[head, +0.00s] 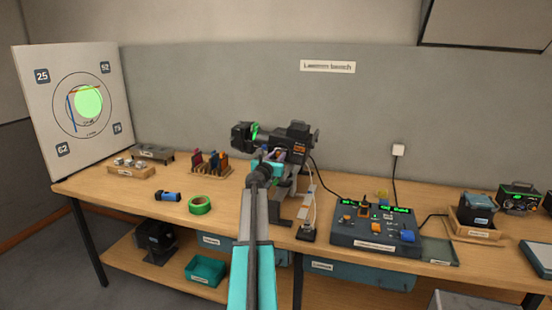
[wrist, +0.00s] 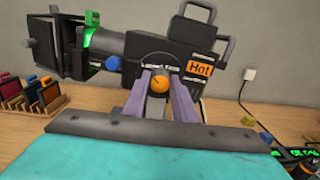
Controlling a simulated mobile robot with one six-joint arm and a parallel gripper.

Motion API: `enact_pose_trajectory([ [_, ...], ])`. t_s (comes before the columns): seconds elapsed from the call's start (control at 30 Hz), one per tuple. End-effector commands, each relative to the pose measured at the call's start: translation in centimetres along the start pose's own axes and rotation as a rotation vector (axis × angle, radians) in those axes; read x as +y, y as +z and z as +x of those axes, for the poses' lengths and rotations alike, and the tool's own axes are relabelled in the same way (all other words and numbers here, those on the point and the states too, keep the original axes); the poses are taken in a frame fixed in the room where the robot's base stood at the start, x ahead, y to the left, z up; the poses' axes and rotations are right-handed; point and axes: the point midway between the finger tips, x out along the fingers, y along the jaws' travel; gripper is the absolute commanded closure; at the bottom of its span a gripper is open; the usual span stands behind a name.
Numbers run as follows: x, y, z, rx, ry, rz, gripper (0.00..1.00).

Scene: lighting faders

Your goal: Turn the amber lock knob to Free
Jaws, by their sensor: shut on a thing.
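The amber lock knob (wrist: 158,86) is a small orange disc on the side of a black stage lamp (wrist: 165,45), under a white label too blurred to read surely. A thin dark mark on its face seems to lean up and left. The purple fingers of my gripper (wrist: 158,91) stand on either side of the knob and are shut on it. In the head view my gripper (head: 273,161) is at the lamp's near side, and my wrist hides most of the knob.
A blue knob (wrist: 113,63) is on the lamp's left, and a "Hot" label (wrist: 201,69) is at right. A fader console (head: 374,232) stands right of the lamp. Green tape (head: 200,205) lies front left. A target board (head: 82,100) with a green light spot stands at far left.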

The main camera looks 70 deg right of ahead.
Motion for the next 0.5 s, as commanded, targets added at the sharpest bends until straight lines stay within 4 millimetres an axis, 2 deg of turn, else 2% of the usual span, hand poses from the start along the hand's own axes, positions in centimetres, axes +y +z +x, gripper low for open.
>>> enact_pose_trajectory([
  [0.27,-0.09,0.13,0.47,-0.005,0.001,0.098,0.97],
  [0.5,-0.15,-0.06,0.47,-0.006,0.001,0.271,0.97],
])
